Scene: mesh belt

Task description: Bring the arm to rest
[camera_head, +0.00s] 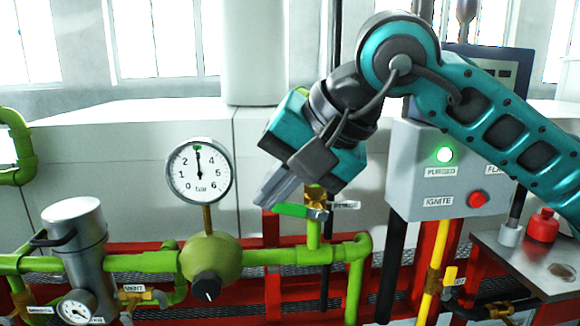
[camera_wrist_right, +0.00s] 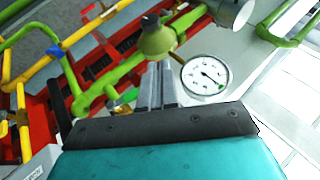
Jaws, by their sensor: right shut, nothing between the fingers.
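My right arm (camera_head: 490,110) is teal and comes in from the right. It bends at an elbow-like joint at the top and points down to the left. My right gripper (camera_head: 262,200) is shut and empty, in front of the green pipework beside a green-handled valve (camera_head: 298,210). Whether it touches the handle cannot be told. In the right wrist view the shut fingers (camera_wrist_right: 157,75) point toward the green regulator (camera_wrist_right: 157,38), with the pressure gauge (camera_wrist_right: 205,75) to the right. My left gripper is not in view.
A round bar gauge (camera_head: 199,171) stands above a green regulator (camera_head: 210,268). A grey control box (camera_head: 432,180) with a lit green PURGED lamp (camera_head: 444,154) and red button (camera_head: 478,199) is close to my forearm. A silver canister (camera_head: 76,248) stands left; a red container (camera_head: 542,226) sits right.

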